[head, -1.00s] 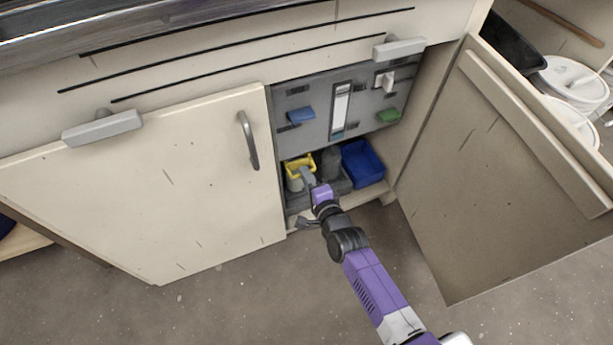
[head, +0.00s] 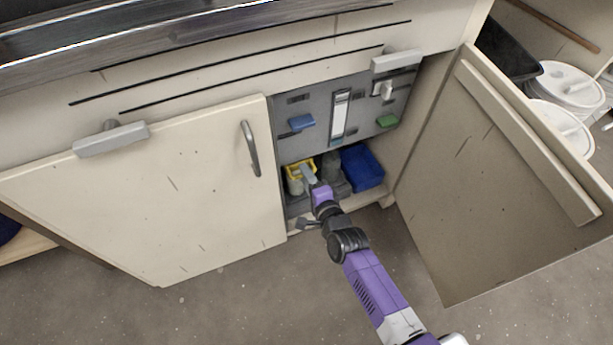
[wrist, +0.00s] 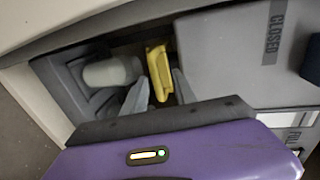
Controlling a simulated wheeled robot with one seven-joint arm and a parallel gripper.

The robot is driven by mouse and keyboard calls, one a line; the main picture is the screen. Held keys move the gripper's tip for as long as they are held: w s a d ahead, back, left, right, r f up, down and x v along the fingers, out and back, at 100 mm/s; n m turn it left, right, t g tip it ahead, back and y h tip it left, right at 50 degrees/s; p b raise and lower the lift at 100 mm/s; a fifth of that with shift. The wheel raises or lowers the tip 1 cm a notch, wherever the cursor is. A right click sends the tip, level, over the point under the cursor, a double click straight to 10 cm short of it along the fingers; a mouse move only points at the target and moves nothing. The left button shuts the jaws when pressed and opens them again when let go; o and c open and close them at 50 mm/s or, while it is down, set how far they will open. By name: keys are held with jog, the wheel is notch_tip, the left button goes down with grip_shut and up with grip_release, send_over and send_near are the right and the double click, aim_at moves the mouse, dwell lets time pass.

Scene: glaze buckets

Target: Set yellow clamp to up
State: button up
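The yellow clamp (head: 293,166) is inside the open cabinet, at the lower left below the grey panel, over a pale cylinder. In the wrist view the yellow clamp (wrist: 159,66) is a bar whose near end lies between the two grey fingers of my gripper (wrist: 162,80). Gaps show between the bar and both fingers, so my gripper is open around it. In the head view my gripper (head: 308,174) reaches in from the lower right and covers part of the clamp. The clamp's hinge and lower parts are hidden.
The grey panel (head: 320,135) above carries a blue handle (head: 302,122) and a green handle (head: 387,121). A blue bin (head: 362,168) stands to the right. The left door (head: 190,190) is close beside the opening; the right door (head: 500,190) stands wide open.

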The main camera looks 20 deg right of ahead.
jog(key=p+v, duration=0.4)
jog(key=v, duration=0.3)
jog(key=shift+s, duration=0.4)
